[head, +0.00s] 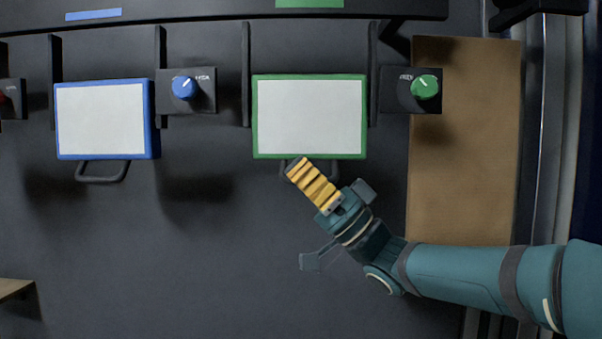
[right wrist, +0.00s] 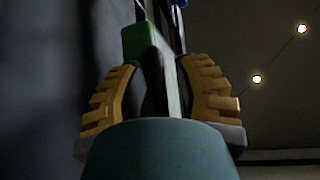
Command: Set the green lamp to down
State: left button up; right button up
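The green lamp (head: 309,117) is a white panel in a green frame, high in the middle of the head view. Its dark handle (head: 285,171) shows below its lower edge, partly hidden by my right gripper (head: 299,166). In the right wrist view the yellow fingers of the right gripper (right wrist: 163,68) stand apart, with the dark handle (right wrist: 154,72) between them. Gaps show on both sides of the handle. The lamp's green frame (right wrist: 138,42) lies just beyond the fingertips. My left gripper is not in view.
A blue-framed lamp (head: 101,119) with its own handle hangs to the left. A blue knob (head: 184,87) and a green knob (head: 425,86) sit beside the lamps. A brown board (head: 463,170) lies to the right. The dark area left of my right arm looks free.

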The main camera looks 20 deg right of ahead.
grip_shut()
jog(key=shift+w+f+n, duration=0.15)
jog(key=shift+f+n, duration=0.05)
jog(key=shift+n, duration=0.2)
jog(key=shift+g+b, duration=0.35)
jog(key=shift+g, duration=0.05)
jog(key=w+d+n+g+y+b, duration=0.1)
jog(key=w+n+g+y, duration=0.1)
jog(key=w+n+g, duration=0.4)
jog(key=shift+d+r+n+g+y, duration=0.2)
jog(key=shift+d+n+g+y, duration=0.2)
jog(key=shift+n+g, duration=1.2)
jog(key=shift+w+t, duration=0.15)
jog(key=shift+t, duration=0.15)
